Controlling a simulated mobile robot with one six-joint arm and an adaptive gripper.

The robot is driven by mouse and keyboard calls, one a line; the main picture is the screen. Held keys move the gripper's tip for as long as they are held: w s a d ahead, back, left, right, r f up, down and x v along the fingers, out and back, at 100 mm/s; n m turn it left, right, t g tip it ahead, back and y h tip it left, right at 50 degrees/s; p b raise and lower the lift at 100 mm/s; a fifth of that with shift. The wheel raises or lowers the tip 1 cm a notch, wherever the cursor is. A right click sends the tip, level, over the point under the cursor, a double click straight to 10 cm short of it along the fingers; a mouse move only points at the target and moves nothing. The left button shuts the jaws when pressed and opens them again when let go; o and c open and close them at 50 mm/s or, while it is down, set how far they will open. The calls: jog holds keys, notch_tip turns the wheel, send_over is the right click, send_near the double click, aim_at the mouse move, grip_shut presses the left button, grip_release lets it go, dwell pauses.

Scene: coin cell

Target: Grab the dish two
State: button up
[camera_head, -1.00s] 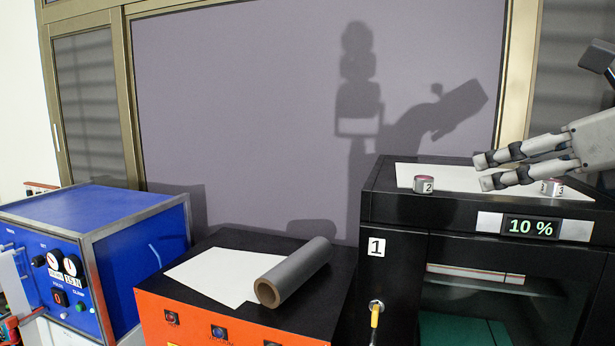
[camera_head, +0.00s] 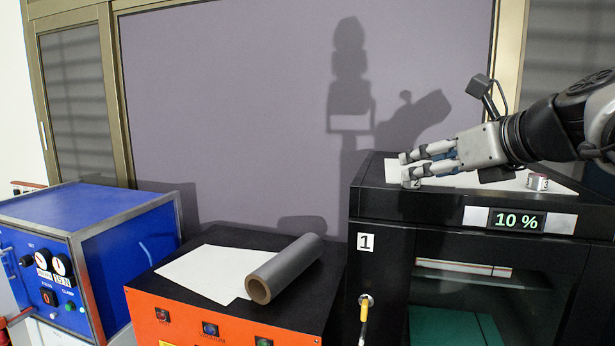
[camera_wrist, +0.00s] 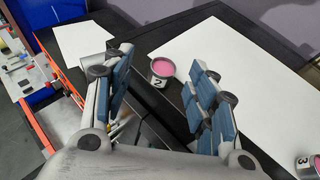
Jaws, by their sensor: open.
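Dish two (camera_wrist: 163,68) is a small round metal dish with pink contents and a "2" label. In the wrist view it lies past the fingertips, in line with the gap between them. In the head view only a sliver of dish two (camera_head: 414,184) shows under my near finger, at the front left edge of the black cabinet's top. My gripper (camera_head: 406,167) is open and empty, low over the cabinet top. Its two blue-padded fingers (camera_wrist: 157,62) are spread apart in the wrist view. I cannot tell whether they touch the dish.
Dish three (camera_head: 537,182) stands to the right on the same white sheet (camera_wrist: 236,62) on the black cabinet (camera_head: 395,225). To the left, a grey roll (camera_head: 290,265) and a white sheet (camera_head: 205,275) lie on the orange machine (camera_head: 180,325). A blue machine (camera_head: 95,215) stands farther left.

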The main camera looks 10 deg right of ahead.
jog(key=x, duration=0.4)
jog(key=shift+w+d+f, duration=0.25)
jog(key=shift+f, duration=0.15)
jog(key=shift+s, duration=0.15)
jog(key=c, duration=1.1)
